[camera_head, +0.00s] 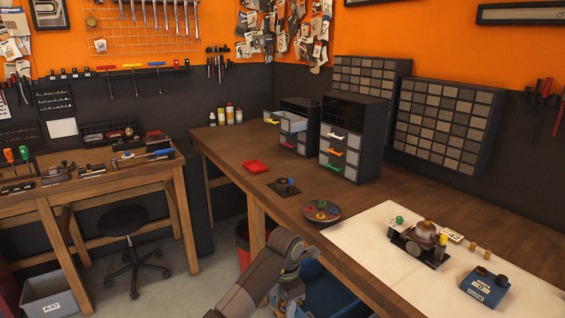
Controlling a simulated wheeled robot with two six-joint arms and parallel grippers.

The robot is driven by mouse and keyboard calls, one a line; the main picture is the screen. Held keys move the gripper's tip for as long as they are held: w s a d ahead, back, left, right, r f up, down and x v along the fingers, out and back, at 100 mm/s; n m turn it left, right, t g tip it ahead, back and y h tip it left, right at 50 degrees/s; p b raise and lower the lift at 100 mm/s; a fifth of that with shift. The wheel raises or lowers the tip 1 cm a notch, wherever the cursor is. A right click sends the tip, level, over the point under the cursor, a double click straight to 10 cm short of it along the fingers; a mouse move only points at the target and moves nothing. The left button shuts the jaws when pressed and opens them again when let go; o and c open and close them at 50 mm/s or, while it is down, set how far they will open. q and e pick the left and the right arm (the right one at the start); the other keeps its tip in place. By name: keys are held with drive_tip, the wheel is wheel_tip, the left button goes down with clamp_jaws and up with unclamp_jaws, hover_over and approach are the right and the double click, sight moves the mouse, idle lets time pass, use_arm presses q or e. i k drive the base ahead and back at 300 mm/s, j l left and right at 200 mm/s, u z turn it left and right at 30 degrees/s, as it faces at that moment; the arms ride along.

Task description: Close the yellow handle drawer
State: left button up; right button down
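Two dark small-drawer cabinets stand on the wooden workbench. The rear cabinet (300,108) has its top drawer (292,123) pulled out to the left, and a yellow handle (271,121) is on that drawer's front. My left arm comes in from the bottom, left of centre, and bends down at the bench's front edge. My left gripper (291,296) is low beside the bench, far from the drawer; its fingers cannot be made out. My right gripper is not in view.
A white mat (400,262) with parts covers the right. A stool (124,222) and red bin (243,240) stand left.

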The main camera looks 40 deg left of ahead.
sight(288, 122)
drive_tip(key=k+z, duration=0.15)
drive_tip(key=z, duration=0.95)
drive_tip(key=j, duration=0.4)
drive_tip(key=k+j+z, duration=0.1)
drive_tip(key=j, duration=0.3)
drive_tip(key=k+j, duration=0.1)
drive_tip(key=j, duration=0.3)
drive_tip(key=k+j+z, duration=0.1)
drive_tip(key=j, duration=0.3)
drive_tip(key=k+j, duration=0.1)
drive_tip(key=j, duration=0.4)
drive_tip(key=k+j, duration=0.1)
drive_tip(key=j, duration=0.4)
drive_tip(key=k+j, duration=0.1)
drive_tip(key=j, duration=0.45)
drive_tip(key=k+j, duration=0.1)
drive_tip(key=j, duration=0.4)
drive_tip(key=k+j, duration=0.1)
drive_tip(key=j, duration=0.4)
drive_tip(key=k+j, duration=0.1)
drive_tip(key=j, duration=0.4)
drive_tip(key=k+j, duration=0.1)
drive_tip(key=j, duration=0.4)
drive_tip(key=k+j, duration=0.1)
drive_tip(key=j, duration=0.4)
